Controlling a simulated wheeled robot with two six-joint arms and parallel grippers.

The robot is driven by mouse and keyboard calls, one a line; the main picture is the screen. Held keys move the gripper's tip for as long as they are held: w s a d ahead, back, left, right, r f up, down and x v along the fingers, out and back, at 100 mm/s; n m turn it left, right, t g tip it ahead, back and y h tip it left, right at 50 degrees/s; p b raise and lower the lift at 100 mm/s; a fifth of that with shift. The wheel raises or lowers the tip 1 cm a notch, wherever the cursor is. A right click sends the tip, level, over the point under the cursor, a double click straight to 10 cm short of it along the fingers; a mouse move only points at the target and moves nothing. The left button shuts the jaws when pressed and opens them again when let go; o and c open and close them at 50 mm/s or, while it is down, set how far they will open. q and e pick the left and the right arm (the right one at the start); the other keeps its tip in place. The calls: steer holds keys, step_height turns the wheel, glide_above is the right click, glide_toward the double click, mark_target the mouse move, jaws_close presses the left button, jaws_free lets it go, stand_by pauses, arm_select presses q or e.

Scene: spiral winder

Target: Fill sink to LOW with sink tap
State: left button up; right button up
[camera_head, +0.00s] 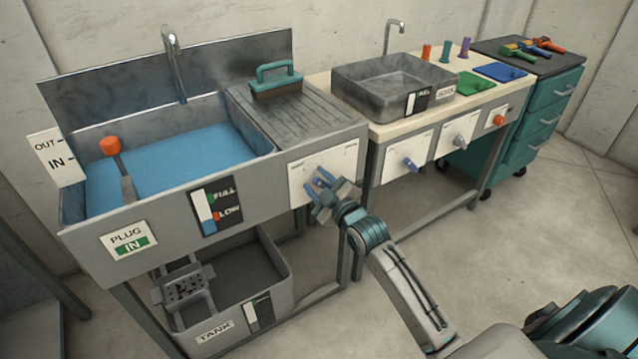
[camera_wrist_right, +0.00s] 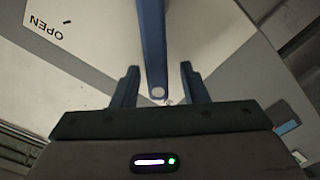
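The large metal sink (camera_head: 205,106) at left holds blue water (camera_head: 185,160). The tap spout (camera_head: 174,65) rises at its back wall. The gauge (camera_head: 213,206) on its front reads FULL above and LOW below, with a red mark beside LOW. My right gripper (camera_head: 325,184) is at the white tap panel (camera_head: 337,160) on the sink's front right. In the right wrist view, the blue tap handle (camera_wrist_right: 153,45) lies between the two open fingers (camera_wrist_right: 158,78), with a gap on each side. The panel there reads OPEN. My left gripper is not in view.
A tank (camera_head: 225,325) sits below. A smaller basin (camera_head: 350,75) with more handles and a teal drawer cabinet (camera_head: 535,110) stand right. The floor in front is clear.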

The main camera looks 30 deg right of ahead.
steer(key=shift+s, duration=0.1)
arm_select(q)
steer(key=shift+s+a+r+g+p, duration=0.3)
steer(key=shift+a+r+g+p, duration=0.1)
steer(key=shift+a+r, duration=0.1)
arm_select(e)
steer(key=s, duration=1)
steer(key=shift+s+d, duration=0.3)
steer(key=shift+d, duration=0.1)
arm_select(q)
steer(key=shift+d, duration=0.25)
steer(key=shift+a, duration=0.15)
